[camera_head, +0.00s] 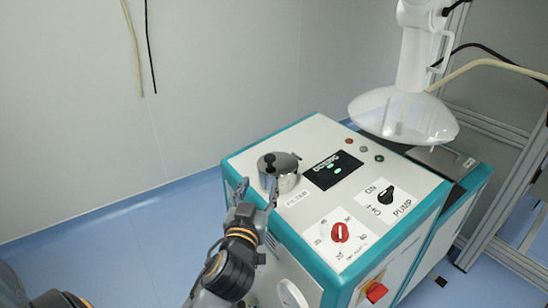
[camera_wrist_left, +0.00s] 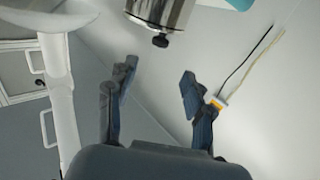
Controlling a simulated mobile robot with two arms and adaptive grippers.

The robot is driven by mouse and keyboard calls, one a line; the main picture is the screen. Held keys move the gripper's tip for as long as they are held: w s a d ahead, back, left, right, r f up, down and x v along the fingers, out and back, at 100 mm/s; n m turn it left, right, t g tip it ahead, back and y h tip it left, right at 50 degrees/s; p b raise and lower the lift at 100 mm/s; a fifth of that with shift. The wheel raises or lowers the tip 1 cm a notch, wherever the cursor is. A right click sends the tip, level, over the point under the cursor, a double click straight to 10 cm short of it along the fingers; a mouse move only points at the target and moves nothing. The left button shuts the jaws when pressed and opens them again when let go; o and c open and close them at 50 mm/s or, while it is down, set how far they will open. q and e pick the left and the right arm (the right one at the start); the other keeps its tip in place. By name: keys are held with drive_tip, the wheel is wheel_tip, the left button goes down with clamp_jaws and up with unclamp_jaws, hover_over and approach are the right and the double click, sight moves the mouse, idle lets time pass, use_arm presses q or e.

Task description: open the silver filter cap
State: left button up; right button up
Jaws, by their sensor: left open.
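The silver filter cap (camera_head: 278,163) has a black knob on top and sits on a round metal housing at the back left of the machine's top panel. In the left wrist view the metal cylinder (camera_wrist_left: 160,12) shows at the top edge, with a dark knob below it. My left gripper (camera_head: 259,190) is open and empty, just in front of and to the left of the cap. Its two fingers (camera_wrist_left: 157,85) are spread, apart from the cylinder. My right gripper is not in view.
The white and teal machine (camera_head: 330,134) carries a display (camera_head: 332,170), a red dial (camera_head: 340,232) and a black pump switch (camera_head: 385,195). A clear dome on a white arm (camera_head: 403,116) hangs at the right. A metal frame (camera_head: 500,215) stands at far right.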

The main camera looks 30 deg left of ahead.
sight(269, 161)
use_arm(q)
drive_tip(key=p+x, duration=0.1)
drive_tip(key=x, duration=1.2)
drive_tip(key=shift+w+p, duration=0.1)
drive_tip(key=shift+p, duration=0.3)
clamp_jaws()
